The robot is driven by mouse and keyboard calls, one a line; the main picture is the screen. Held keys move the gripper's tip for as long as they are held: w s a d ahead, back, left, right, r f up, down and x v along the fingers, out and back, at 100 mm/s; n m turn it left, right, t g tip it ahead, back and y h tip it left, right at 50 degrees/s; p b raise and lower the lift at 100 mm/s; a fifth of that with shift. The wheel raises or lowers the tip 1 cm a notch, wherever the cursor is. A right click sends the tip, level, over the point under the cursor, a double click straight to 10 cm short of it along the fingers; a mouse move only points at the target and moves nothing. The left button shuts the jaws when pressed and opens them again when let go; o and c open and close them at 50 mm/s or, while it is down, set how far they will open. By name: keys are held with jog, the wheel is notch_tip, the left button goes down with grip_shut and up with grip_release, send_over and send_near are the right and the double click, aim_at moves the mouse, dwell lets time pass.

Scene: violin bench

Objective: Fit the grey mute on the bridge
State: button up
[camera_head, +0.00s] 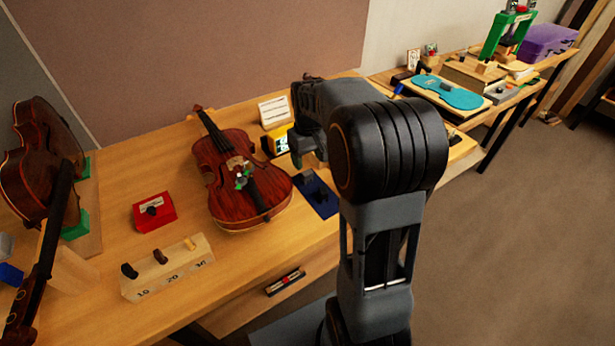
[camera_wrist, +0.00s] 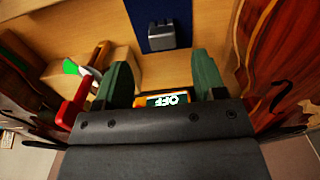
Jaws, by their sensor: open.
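The grey mute (camera_wrist: 162,36) lies on a dark blue mat (camera_wrist: 142,12) at the top of the wrist view. In the head view the mat (camera_head: 310,186) is just right of the violin, with a small dark shape on it. The violin (camera_head: 216,162) lies face up on the bench; its pale bridge (camera_head: 238,163) stands near the middle of the body. My gripper (camera_wrist: 162,78) is open, with green fingers and nothing between them; the mute is beyond the fingertips. In the head view my gripper (camera_head: 309,160) hangs above the bench near the mat, partly hidden by my arm.
A yellow device (camera_head: 280,143) reading OFF in the wrist view and a white card holder (camera_head: 273,111) stand behind the mat. A red box (camera_head: 153,213) and a labelled wooden block (camera_head: 167,268) are left of the violin. Another violin (camera_head: 45,165) stands far left.

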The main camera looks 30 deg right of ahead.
aim_at(307, 172)
jog(key=shift+a+f, duration=0.15)
jog(key=shift+f, duration=3.05)
jog(key=shift+c, duration=0.5)
jog(key=c, duration=0.9)
